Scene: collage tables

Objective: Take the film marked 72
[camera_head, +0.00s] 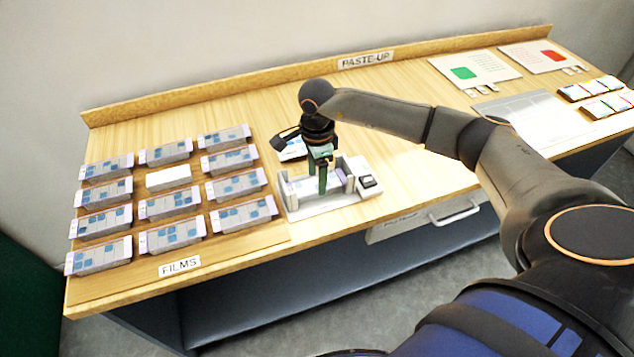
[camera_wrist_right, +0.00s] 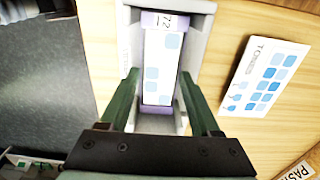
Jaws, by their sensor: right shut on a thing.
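The film marked 72 (camera_wrist_right: 160,60) is a white strip with blue squares and lilac ends. It lies in a pale grey holder (camera_wrist_right: 197,25), with its number at the top in the right wrist view. My right gripper (camera_wrist_right: 160,78) has its green fingers on both long sides of the film and is shut on it. In the head view the right gripper (camera_head: 321,178) points down into the same holder (camera_head: 300,211), where the fingers partly hide the film. My left gripper is not in view.
Several film stacks (camera_head: 240,215) stand in rows on a board labelled FILMS at the left. A tones card (camera_wrist_right: 268,75) lies beside the holder, and a small dark-topped device (camera_head: 367,183) is at its right end. Sheets with green (camera_head: 475,68) and red squares lie at the far right.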

